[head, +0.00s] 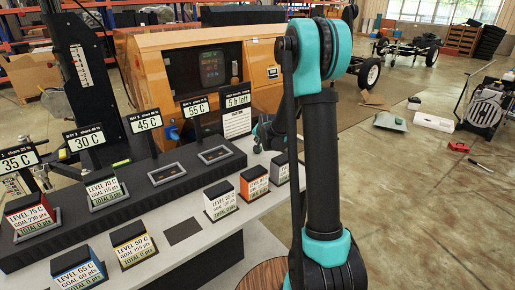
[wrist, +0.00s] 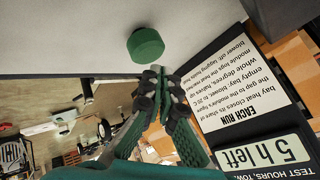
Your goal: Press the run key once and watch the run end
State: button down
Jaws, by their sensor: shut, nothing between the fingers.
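The run key is most likely the round green button (wrist: 146,46), standing on a pale surface in the upper middle of the wrist view. I do not see it in the head view, where my arm covers part of the bench. My gripper (wrist: 155,74) is shut and empty, its fingertips just below the green button in the wrist picture; a gap shows between them. A sign reading "5 h left" (wrist: 262,156) stands at lower right in the wrist view; it also shows in the head view (head: 238,101).
A dark rack (head: 130,205) has bays under signs 35 C, 30 C, 45 C and 55 C. The first two hold red (head: 31,216) and green (head: 104,190) modules; the other two look empty. Several labelled modules stand on the pale bench (head: 222,243). An EACH RUN notice (wrist: 240,85) stands beside my gripper.

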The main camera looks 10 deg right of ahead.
jog(key=shift+f, duration=0.15)
jog(key=shift+f, duration=0.25)
jog(key=shift+f, duration=0.6)
dwell(0.9)
jog(key=shift+r, duration=1)
jog(key=shift+r, duration=2.55)
